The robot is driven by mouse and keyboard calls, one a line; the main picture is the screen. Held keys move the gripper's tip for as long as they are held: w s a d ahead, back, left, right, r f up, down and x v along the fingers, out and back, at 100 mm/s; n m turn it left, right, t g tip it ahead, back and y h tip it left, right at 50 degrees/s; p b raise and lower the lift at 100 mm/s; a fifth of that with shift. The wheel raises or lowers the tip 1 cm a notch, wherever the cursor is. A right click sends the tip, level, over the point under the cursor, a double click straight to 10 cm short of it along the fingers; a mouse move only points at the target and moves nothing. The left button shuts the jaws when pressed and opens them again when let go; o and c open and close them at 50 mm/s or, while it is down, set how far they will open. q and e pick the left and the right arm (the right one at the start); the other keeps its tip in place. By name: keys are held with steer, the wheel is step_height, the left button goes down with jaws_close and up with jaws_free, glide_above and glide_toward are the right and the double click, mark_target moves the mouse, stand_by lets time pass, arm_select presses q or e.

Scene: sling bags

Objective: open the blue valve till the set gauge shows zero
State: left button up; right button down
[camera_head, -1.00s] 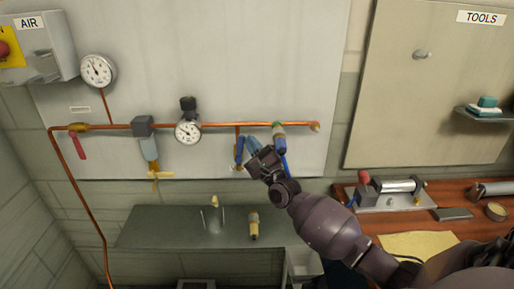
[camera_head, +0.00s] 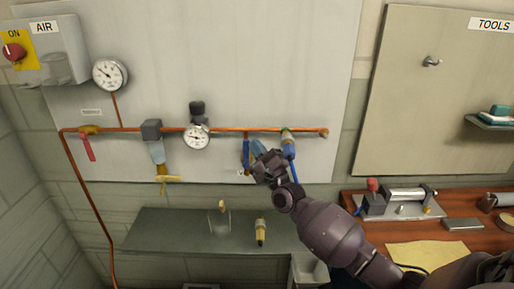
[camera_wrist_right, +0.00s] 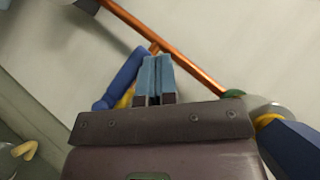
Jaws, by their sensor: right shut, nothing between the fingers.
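The blue valve's lever (camera_head: 246,151) hangs down below the copper pipe, at a short drop line. In the right wrist view the blue lever (camera_wrist_right: 122,78) lies just left of my fingertips, with yellow beside it. My right gripper (camera_head: 262,158) is shut and empty, just right of the lever; its blue fingertips (camera_wrist_right: 156,78) are together. Whether they touch the lever I cannot tell. A small round gauge (camera_head: 196,136) under a black knob is probably the set gauge; its needle is too small to read. My left gripper is not in view.
A blue coupling (camera_head: 288,150) with a hose hangs right of my gripper. A larger gauge (camera_head: 110,74), a red lever (camera_head: 88,148) and a filter bowl (camera_head: 157,152) are at left. A grey shelf (camera_head: 165,230) lies below, and a wooden bench (camera_head: 460,238) at right.

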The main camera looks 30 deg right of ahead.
steer(key=b+v, duration=0.2)
steer(key=v, duration=0.8)
steer(key=shift+s, duration=0.3)
steer(key=shift+f, duration=0.2)
steer(key=s+a+f+n+g+y, duration=0.1)
steer(key=s+a+f+n+g, duration=0.25)
steer(key=f+n, duration=0.6)
steer(key=s+a+f+n+g, duration=0.25)
steer(key=f+n+g, duration=0.2)
steer(key=n, duration=1.05)
steer(key=s+a+f+g+h, duration=0.2)
steer(key=s+f+g, duration=0.2)
steer(key=s+f, duration=0.9)
steer(key=s, duration=0.2)
steer(key=shift+s+n+h, duration=0.35)
steer(key=shift+h, duration=0.05)
